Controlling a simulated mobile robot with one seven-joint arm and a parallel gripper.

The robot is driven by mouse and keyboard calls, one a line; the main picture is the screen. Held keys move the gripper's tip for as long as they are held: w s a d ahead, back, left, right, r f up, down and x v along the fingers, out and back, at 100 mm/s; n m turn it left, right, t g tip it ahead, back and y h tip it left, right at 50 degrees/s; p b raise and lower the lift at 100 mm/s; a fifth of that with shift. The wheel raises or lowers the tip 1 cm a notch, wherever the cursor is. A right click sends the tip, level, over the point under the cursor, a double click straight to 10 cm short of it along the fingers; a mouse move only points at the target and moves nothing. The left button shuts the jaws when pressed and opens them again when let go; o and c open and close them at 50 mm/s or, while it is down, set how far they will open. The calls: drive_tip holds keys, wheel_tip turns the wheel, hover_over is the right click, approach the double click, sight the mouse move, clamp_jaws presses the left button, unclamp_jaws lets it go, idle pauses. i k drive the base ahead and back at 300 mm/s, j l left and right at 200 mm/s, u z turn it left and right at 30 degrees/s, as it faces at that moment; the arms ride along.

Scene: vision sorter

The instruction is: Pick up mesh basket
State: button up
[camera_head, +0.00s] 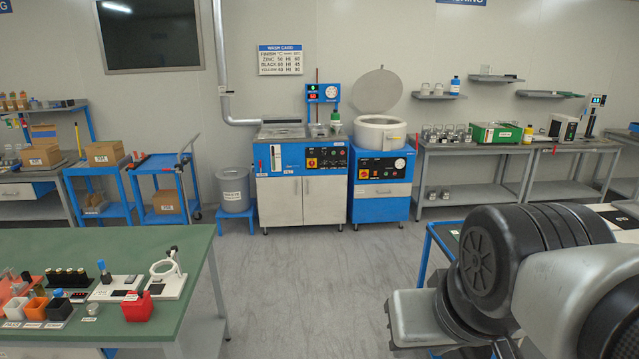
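I cannot make out a mesh basket anywhere in this view; if it is present, it is hidden or too small to tell. My arm fills the lower right, with a dark ribbed joint and grey links. My gripper is not in view, so its fingers and anything in them cannot be seen.
A blue-and-white washing cabinet (301,185) and a round-lidded machine (380,180) stand at the back wall. A green-topped bench (120,251) with small parts is at left. Blue carts (162,193) and a grey bin (234,189) stand behind. The grey floor (300,295) between is clear.

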sight(431, 138)
drive_tip(key=i+j, duration=0.15)
drive_tip(key=i, duration=2.3)
drive_tip(key=i+j, duration=0.1)
drive_tip(key=i, duration=2.35)
drive_tip(key=i+z, duration=0.4)
drive_tip(key=i+j+z, duration=0.1)
drive_tip(key=i+z, duration=0.25)
drive_tip(key=i+j+z, duration=0.2)
drive_tip(key=i+z, duration=0.2)
drive_tip(key=i+l+z, duration=0.2)
drive_tip(key=z, duration=0.25)
drive_tip(key=i+z, duration=0.75)
drive_tip(key=z, duration=0.2)
drive_tip(key=i+z, duration=0.25)
drive_tip(key=i, duration=0.55)
drive_tip(key=i+j+z, duration=0.2)
drive_tip(key=i, duration=0.6)
drive_tip(key=i+l+z, duration=0.15)
drive_tip(key=i, duration=0.35)
drive_tip(key=i+l+z, duration=0.15)
drive_tip(key=i, duration=0.4)
drive_tip(key=u, duration=1.85)
